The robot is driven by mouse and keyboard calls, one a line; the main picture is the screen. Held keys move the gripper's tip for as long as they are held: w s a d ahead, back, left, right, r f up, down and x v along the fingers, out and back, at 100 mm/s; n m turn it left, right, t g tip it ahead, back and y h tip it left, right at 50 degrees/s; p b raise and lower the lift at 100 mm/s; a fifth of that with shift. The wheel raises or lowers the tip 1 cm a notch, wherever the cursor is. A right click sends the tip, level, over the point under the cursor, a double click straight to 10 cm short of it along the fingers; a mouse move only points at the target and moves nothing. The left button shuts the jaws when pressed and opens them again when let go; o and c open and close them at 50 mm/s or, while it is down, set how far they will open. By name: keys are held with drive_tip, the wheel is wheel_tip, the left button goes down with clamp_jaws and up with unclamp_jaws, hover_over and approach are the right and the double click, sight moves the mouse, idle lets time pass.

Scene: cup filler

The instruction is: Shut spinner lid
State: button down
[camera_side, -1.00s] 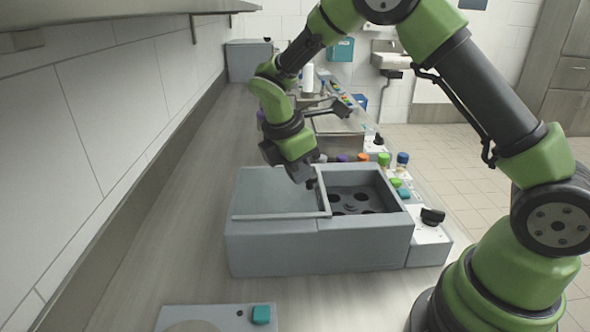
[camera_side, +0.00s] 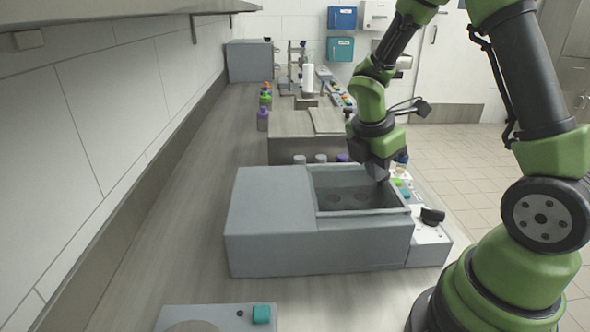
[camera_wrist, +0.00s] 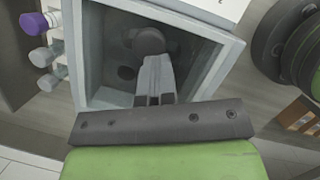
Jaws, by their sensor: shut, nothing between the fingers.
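The spinner (camera_side: 320,245) is a grey box on the bench. Its lid, a see-through panel in a grey frame (camera_side: 360,212), lies flat over the well on the right side. Dark round holes show faintly through it. The left part of the box top is plain and bare. My gripper (camera_side: 382,181) is shut and empty, pointing down at the right part of the lid; I cannot tell whether it touches. In the wrist view my shut fingers (camera_wrist: 156,65) are over the framed lid (camera_wrist: 100,95), hiding part of the holes below.
A panel with a black knob (camera_side: 432,216) adjoins the box on the right. White-capped tubes (camera_side: 300,159) and a purple cap (camera_wrist: 33,23) stand behind the box. A device with a teal button (camera_side: 261,314) is at the front. The bench left of the box is clear.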

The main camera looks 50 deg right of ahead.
sight(362, 195)
drive_tip(key=v, duration=1)
drive_tip(key=s+a+r+m+t+y, duration=0.2)
drive_tip(key=s+a+r+m+t, duration=0.1)
drive_tip(key=m, duration=0.6)
drive_tip(key=s+a+r+m+t+y, duration=0.3)
drive_tip(key=s+a+m+t, duration=0.2)
drive_tip(key=s+a+m, duration=0.2)
drive_tip(key=shift+s+a+r+m, duration=0.2)
drive_tip(key=shift+a+r+m, duration=0.2)
drive_tip(key=shift+a+m, duration=0.65)
drive_tip(key=shift+d, duration=0.2)
